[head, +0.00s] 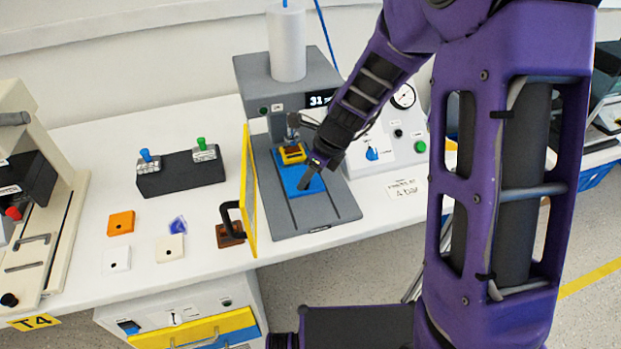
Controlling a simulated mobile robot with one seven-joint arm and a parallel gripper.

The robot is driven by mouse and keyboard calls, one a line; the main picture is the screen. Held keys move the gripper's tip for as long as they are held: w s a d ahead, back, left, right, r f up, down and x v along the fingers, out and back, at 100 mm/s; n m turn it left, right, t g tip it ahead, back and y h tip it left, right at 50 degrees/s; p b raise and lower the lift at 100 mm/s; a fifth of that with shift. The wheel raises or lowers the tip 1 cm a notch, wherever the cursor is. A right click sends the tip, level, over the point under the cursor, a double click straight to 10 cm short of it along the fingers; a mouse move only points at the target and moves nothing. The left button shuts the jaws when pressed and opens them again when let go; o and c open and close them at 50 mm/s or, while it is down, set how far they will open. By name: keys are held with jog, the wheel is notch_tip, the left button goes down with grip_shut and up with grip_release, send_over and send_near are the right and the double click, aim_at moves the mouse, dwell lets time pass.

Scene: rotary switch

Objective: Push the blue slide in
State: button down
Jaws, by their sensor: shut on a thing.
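The blue slide (285,186) lies flat on the grey base of the machine, between its rails. A yellow block (292,153) with a dark top sits at the slide's back part, under the machine's head. My gripper (306,183) reaches down from the upper right and is shut at the slide's front part. The fingers hide the exact spot they grip.
A yellow-framed door (248,195) with a black handle stands open just left of the slide. A control panel (372,155) with knobs and a gauge is to the right. Orange, white and brown square pieces lie on the white table (185,285) at left.

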jog(key=shift+w+r, duration=0.1)
jog(key=shift+w, duration=0.15)
jog(key=c, duration=0.7)
grip_release()
jog(key=shift+a, duration=0.1)
jog(key=shift+o, duration=0.2)
jog(key=p+v, duration=0.3)
jog(key=v, duration=1.4)
jog(key=shift+s+p, duration=0.2)
jog(key=shift+p, duration=0.15)
